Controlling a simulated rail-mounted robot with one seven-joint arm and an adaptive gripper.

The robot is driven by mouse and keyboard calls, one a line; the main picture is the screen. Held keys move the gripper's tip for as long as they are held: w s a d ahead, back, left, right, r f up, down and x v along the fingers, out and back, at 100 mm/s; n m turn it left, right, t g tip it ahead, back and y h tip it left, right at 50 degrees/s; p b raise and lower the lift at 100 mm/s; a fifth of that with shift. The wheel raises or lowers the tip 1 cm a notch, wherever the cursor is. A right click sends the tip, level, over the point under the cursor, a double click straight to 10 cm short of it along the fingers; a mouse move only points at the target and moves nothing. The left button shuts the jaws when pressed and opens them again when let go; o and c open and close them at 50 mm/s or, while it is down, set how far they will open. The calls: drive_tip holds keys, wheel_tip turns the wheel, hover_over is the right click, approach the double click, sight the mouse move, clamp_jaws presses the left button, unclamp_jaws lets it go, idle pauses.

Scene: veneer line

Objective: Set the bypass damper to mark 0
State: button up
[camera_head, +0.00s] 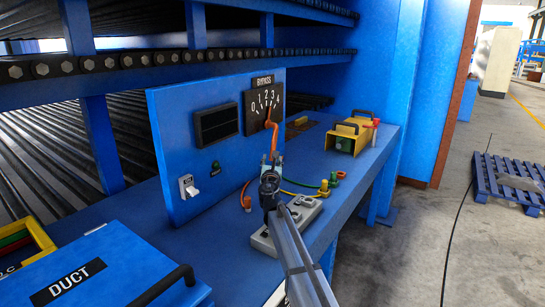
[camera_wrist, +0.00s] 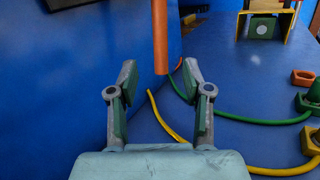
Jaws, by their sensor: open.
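The bypass dial (camera_head: 265,108), marked 0 to 4 under a BYPASS label, is on the upright blue panel. Its pointer stands near the 2–3 part of the scale; the exact mark is too small to tell. An orange lever (camera_head: 273,133) hangs down from the dial. My gripper (camera_head: 272,160) is at the lever's lower end in the head view and partly covers that area. In the wrist view my gripper (camera_wrist: 159,73) is open, with a finger on each side of the lever's lower end (camera_wrist: 160,40). Neither finger visibly touches the lever.
The panel also has a dark display (camera_head: 216,124) and a white switch (camera_head: 188,187). Green and yellow cables (camera_wrist: 255,121) lie on the bench below my gripper. A yellow-framed box (camera_head: 349,134) stands at the right. A blue DUCT box (camera_head: 90,275) is at the front left.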

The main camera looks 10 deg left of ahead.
drive_tip(key=shift+s, duration=0.3)
drive_tip(key=shift+c, duration=0.3)
